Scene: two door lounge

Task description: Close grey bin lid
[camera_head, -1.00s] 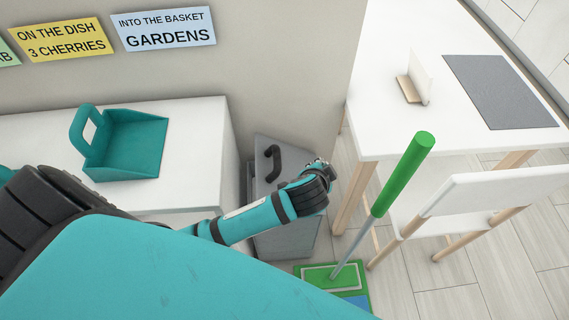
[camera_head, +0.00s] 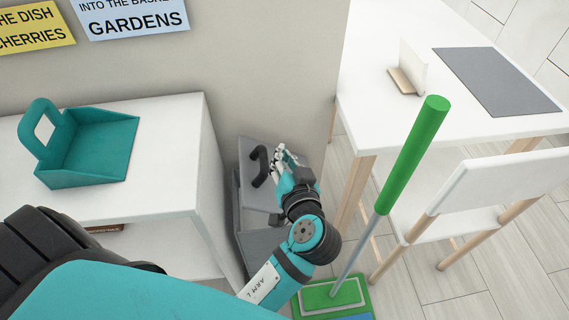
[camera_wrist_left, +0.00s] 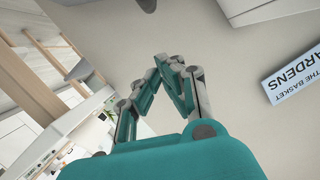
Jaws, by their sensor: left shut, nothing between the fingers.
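The grey bin (camera_head: 262,242) stands on the floor in the corner between the white cabinet and the wall. Its grey lid (camera_head: 256,200) has a black curved handle (camera_head: 259,166). The lid looks tilted up, with a dark gap along its left edge; I cannot tell the exact angle. My left gripper (camera_head: 281,156) is over the lid's right part, just right of the handle, and hides some of it. I cannot tell whether it touches. In the left wrist view its fingers (camera_wrist_left: 172,65) are together and empty, with the wall behind. My right gripper is not in view.
A white cabinet (camera_head: 160,205) with a teal dustpan-like tray (camera_head: 98,152) is left of the bin. A green-handled pole (camera_head: 410,160) stands to the right on a green base (camera_head: 335,295). Beyond are a white table (camera_head: 400,110) and chair (camera_head: 505,185).

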